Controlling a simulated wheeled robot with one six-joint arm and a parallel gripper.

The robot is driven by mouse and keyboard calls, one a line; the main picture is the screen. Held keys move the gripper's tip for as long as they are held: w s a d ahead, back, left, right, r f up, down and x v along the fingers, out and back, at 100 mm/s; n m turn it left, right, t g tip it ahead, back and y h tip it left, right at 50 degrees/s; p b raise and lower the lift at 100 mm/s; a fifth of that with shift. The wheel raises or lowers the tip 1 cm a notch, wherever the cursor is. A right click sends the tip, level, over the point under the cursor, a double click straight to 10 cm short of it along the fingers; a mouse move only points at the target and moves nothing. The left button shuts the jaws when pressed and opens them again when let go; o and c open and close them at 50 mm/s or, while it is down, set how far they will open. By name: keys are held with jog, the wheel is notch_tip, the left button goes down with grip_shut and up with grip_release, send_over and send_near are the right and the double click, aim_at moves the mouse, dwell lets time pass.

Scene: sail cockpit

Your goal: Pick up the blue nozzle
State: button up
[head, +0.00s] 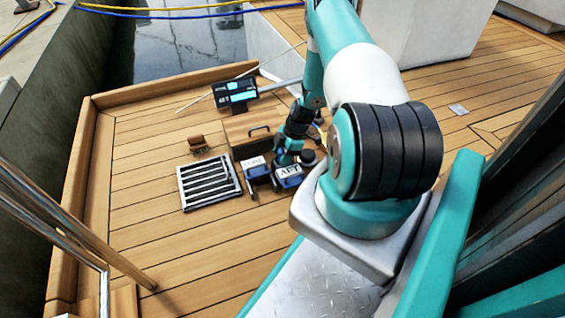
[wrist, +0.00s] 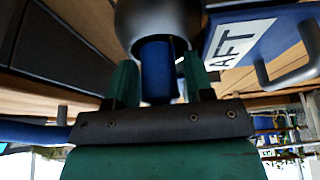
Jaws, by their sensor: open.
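The blue nozzle (wrist: 158,70) is in the wrist view as a blue cylinder running into a wide dark, rounded part. My gripper (wrist: 160,80) is open, with one green finger on each side of the blue cylinder. A narrow gap shows on each side of it, and the left finger looks closer. In the head view my gripper (head: 284,157) is low over the deck, beside a dark round piece (head: 308,158) that may be the nozzle's dark part. No blue part of the nozzle can be made out there.
A blue bin labelled AFT (head: 289,177) is close by, with another blue bin (head: 256,166) to its left. A wooden box with a handle (head: 250,133), a slatted grate (head: 209,184), a brush (head: 198,143) and a display (head: 235,92) are around.

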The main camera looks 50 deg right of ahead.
jog(key=shift+r, duration=0.1)
jog(key=c, duration=0.8)
jog(key=shift+r, duration=0.15)
